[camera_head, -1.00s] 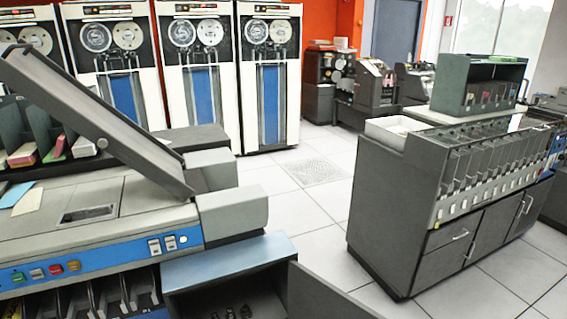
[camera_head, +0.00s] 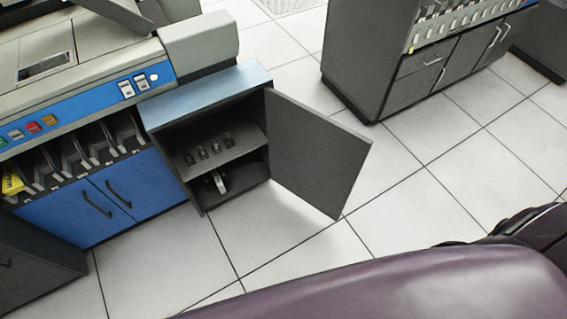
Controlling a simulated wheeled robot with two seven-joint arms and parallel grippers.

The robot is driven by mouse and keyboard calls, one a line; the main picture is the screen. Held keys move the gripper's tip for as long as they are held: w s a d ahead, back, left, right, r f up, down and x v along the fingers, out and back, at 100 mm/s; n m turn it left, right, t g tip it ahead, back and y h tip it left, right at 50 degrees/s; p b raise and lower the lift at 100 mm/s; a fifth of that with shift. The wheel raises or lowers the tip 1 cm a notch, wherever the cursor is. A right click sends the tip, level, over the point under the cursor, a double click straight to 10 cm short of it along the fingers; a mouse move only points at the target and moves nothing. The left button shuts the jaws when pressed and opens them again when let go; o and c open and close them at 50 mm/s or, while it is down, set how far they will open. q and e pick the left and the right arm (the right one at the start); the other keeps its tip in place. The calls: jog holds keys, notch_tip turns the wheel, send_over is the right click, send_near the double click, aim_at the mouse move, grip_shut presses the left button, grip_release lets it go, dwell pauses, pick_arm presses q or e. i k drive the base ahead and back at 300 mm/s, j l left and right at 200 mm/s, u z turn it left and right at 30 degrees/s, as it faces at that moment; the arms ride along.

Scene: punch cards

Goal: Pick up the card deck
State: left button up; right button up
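No card deck can be made out for certain in the head view. A yellow item (camera_head: 12,182) with dark print sits at the far left edge, in the leftmost slot of the row under the blue control strip. It is partly cut off, and I cannot tell whether it is a card deck. Neither of my grippers is in view.
An open dark cabinet (camera_head: 163,115) holds several small dark items (camera_head: 209,150) on its shelf and a small pale item (camera_head: 220,181) below. Its open door (camera_head: 315,155) juts right over the floor. A grey card machine (camera_head: 365,60) stands at upper right. White tiled floor (camera_head: 400,190) between is clear.

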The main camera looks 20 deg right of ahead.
aim_at(221, 185)
jog(key=l+u, duration=0.3)
jog(key=u, duration=0.15)
jog(key=l+u, duration=0.75)
jog(key=u, duration=0.15)
jog(key=k+l, duration=0.1)
jog(key=l, duration=0.3)
jog(key=k+l+u, duration=0.15)
jog(key=l, duration=0.65)
jog(key=k+l+u, duration=0.15)
jog(key=l, duration=0.25)
jog(key=k+l, duration=0.2)
jog(key=l, duration=0.2)
jog(key=k+l+u, duration=0.1)
jog(key=l, duration=0.25)
jog(key=k+l+u, duration=0.1)
jog(key=l, duration=0.3)
jog(key=k+l, duration=0.25)
jog(key=l+u, duration=0.05)
jog(key=l, duration=0.05)
